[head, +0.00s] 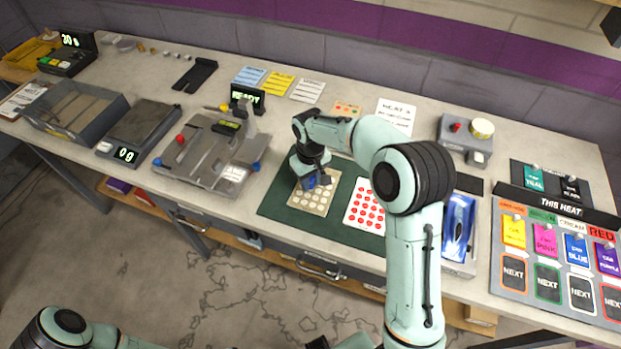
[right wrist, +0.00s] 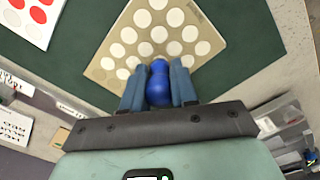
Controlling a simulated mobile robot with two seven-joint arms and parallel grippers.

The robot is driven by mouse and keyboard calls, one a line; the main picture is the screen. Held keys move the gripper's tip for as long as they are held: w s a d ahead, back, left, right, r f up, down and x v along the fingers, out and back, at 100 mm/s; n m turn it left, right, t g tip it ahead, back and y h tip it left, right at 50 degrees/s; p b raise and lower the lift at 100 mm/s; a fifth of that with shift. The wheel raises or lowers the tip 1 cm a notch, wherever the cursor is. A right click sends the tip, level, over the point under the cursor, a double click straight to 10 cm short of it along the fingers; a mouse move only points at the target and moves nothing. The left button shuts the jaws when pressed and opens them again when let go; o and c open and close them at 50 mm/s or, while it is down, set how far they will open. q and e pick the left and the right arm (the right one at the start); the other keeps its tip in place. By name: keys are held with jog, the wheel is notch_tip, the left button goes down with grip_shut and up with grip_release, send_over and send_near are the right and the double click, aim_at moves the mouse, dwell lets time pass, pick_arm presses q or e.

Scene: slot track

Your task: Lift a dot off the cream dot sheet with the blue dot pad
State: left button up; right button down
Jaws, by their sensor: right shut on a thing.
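The cream dot sheet (head: 314,199) lies on a dark green mat (head: 279,205) and carries rows of pale round dots. My right gripper (head: 312,182) is over the sheet's upper left part in the head view. In the right wrist view the gripper (right wrist: 158,88) is shut on the blue dot pad (right wrist: 159,84), which stands between the two fingers. The pad's tip is at the near edge rows of the cream sheet (right wrist: 131,43). I cannot tell whether the pad touches a dot.
A white sheet with red dots (head: 365,207) lies right of the cream sheet on the mat. A metal fixture (head: 208,155) with red and blue knobs stands to the left. A blue glossy item (head: 458,228) lies at the right. Coloured cards stand on a rack (head: 504,275) farther right.

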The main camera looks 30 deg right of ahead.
pick_arm(q)
jog(key=shift+s+f, duration=0.2)
jog(key=shift+f, duration=0.05)
pick_arm(e)
jog(key=shift+f, duration=0.55)
dwell(0.9)
jog(key=shift+s, duration=0.1)
jog(key=shift+r+p, duration=0.8)
jog(key=shift+r, duration=1.15)
jog(key=shift+r+p, duration=0.7)
jog(key=shift+r, duration=0.95)
pick_arm(q)
jog(key=w+r, duration=0.4)
jog(key=shift+r, duration=0.2)
jog(key=shift+s, duration=0.15)
